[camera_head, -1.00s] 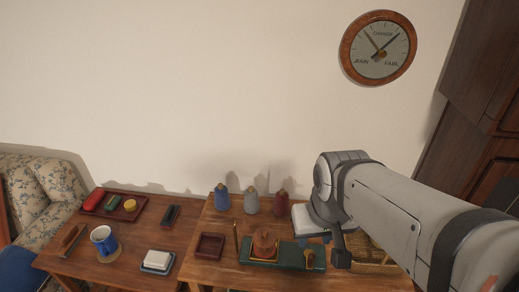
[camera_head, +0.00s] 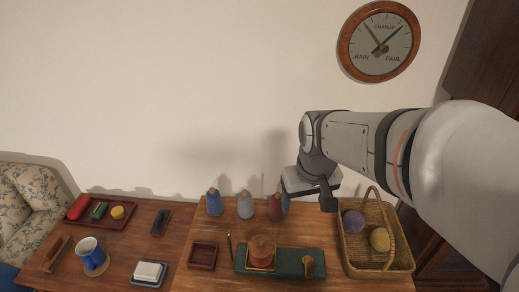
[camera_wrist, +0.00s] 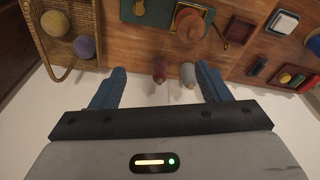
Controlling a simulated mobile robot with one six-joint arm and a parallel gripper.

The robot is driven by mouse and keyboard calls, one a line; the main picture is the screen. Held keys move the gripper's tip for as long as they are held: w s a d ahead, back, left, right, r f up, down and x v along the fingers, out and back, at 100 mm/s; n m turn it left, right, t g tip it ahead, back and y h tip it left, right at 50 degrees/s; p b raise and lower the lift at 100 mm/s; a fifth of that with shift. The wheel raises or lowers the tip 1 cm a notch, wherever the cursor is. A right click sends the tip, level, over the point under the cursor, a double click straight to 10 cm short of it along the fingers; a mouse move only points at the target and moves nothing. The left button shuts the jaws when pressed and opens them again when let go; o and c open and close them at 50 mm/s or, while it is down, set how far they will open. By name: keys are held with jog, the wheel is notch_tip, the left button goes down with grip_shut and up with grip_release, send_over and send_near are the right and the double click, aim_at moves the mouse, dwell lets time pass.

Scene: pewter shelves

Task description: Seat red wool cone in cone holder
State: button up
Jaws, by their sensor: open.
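The red wool cone (camera_head: 275,209) stands upright at the back of the right-hand table, at the right end of a row of cones. In the wrist view the red cone (camera_wrist: 159,71) lies between my gripper's (camera_wrist: 161,68) two blue fingers, with the grey cone beside it. My gripper is open and empty. In the head view my gripper is just right of the red cone, mostly hidden by my wrist. A green base (camera_head: 288,262) with a round brown piece (camera_head: 261,251) and a brass fitting stands in front. I cannot tell which item is the cone holder.
A grey cone (camera_head: 245,205) and a blue cone (camera_head: 214,203) stand left of the red one. A square tray (camera_head: 203,255) and thin upright rod (camera_head: 229,247) are in front. A wicker basket (camera_head: 377,270) with wool balls stands right. The wall is close behind.

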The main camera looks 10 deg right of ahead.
jog(key=shift+o, duration=0.7)
jog(key=w+f+n, duration=0.1)
jog(key=w+f, duration=0.2)
jog(key=w, duration=0.6)
jog(key=shift+w+n+g, duration=0.3)
jog(key=shift+g, duration=0.1)
jog(key=n+g, duration=0.1)
jog(key=n, duration=0.3)
send_over(278, 193)
jog(key=f, duration=2)
jog(key=shift+s+a, duration=0.3)
jog(key=shift+a, duration=0.1)
jog(key=f, duration=0.5)
jog(key=f+p, duration=0.1)
jog(key=f, duration=0.2)
jog(key=shift+w+d, duration=0.2)
jog(key=shift+d, duration=0.2)
jog(key=c, duration=1.5)
jog(key=shift+r, duration=0.1)
